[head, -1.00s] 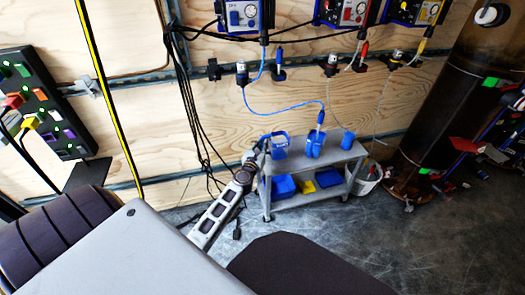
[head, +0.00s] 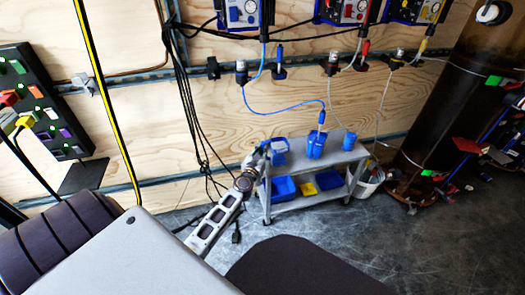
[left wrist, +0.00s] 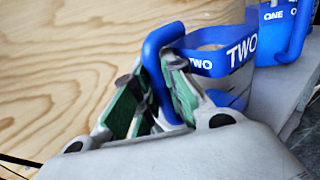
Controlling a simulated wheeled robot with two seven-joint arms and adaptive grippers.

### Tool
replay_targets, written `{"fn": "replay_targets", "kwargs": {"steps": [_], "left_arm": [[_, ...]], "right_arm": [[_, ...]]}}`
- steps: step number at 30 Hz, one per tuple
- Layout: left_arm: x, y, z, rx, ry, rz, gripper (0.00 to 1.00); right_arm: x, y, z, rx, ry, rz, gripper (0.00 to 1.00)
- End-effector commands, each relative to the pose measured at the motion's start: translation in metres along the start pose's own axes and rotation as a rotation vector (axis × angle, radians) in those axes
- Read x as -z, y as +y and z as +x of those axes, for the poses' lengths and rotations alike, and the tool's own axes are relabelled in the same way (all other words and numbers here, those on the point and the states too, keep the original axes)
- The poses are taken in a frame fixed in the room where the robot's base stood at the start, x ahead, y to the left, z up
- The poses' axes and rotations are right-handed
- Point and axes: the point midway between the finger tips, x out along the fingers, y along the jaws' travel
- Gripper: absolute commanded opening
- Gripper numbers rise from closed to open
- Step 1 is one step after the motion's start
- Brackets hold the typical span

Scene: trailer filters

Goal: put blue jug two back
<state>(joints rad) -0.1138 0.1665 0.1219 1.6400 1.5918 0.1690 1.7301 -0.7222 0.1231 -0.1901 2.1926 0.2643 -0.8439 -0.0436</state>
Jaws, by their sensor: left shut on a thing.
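Blue jug two (head: 280,158) is at the left end of the grey cart's top shelf; I cannot tell whether its base touches the shelf. In the left wrist view the jug (left wrist: 240,48) has a blue band marked TWO around a paler body. My left gripper (head: 262,149) reaches it from the left. Its green-padded fingers (left wrist: 160,90) are shut on the jug's blue handle. Blue jug one (left wrist: 283,22) stands beside it; in the head view a middle blue jug (head: 316,148) has a blue hose end above it. My right gripper is not in view.
The cart's top shelf (head: 335,157) also holds a small blue container (head: 349,140). Blue bins (head: 284,187) and a yellow one (head: 309,188) sit on the lower shelf. A white bucket (head: 368,182) is right of the cart. A plywood wall and hanging black cables are close behind.

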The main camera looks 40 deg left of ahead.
Motion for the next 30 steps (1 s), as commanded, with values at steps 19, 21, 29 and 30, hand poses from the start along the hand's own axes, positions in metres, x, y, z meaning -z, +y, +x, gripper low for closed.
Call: {"fn": "replay_targets", "kwargs": {"steps": [19,21,29,30], "left_arm": [[0.002,0.000,0.000,0.000,0.000,0.000,0.34],[0.001,0.000,0.000,0.000,0.000,0.000,0.34],[0.000,0.000,-0.009,0.001,0.001,0.000,0.34],[0.000,0.000,-0.013,0.000,0.001,0.000,0.34]], "right_arm": [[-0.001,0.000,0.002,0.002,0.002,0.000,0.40],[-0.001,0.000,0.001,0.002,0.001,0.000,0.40],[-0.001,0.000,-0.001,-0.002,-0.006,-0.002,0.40],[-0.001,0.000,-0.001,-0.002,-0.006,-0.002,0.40]]}}
